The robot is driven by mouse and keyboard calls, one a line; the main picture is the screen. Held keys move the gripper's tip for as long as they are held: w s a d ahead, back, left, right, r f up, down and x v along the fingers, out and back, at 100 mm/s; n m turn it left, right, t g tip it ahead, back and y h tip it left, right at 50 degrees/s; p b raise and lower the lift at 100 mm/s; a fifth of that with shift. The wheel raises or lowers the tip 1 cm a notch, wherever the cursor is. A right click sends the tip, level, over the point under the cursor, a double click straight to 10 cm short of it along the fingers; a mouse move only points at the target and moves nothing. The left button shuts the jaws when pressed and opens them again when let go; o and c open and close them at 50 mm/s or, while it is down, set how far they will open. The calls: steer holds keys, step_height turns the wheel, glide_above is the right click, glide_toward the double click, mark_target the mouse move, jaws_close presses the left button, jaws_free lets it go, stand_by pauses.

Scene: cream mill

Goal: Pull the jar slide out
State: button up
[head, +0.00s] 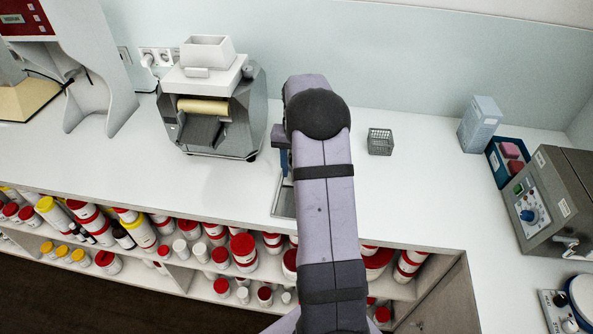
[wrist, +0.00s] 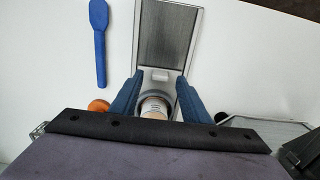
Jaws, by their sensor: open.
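The jar slide (wrist: 171,35) looks like a long grey tray with a dark ribbed inset and a pale rim; part of its rim shows in the head view (head: 283,212) near the counter's front edge. A small pale block (wrist: 160,75) stands on its near part. A white jar with a label (wrist: 154,107) sits in a round seat behind that block, partly cut off by my wrist. My gripper (wrist: 160,78) is open, its blue fingers on either side of the block and jar. I cannot tell whether they touch. In the head view my arm hides most of this.
A blue spatula (wrist: 99,42) and an orange round thing (wrist: 98,106) lie left of the slide in the wrist view. The grey roller mill (head: 212,105) stands left of my arm. A small wire basket (head: 380,142) stands right.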

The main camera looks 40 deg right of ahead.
steer(key=shift+f, duration=1)
jaws_close()
steer(key=shift+s+a+b, duration=0.45)
steer(key=shift+s+a, duration=3.15)
steer(key=shift+a, duration=0.05)
jaws_free()
steer(key=shift+s+a, duration=0.1)
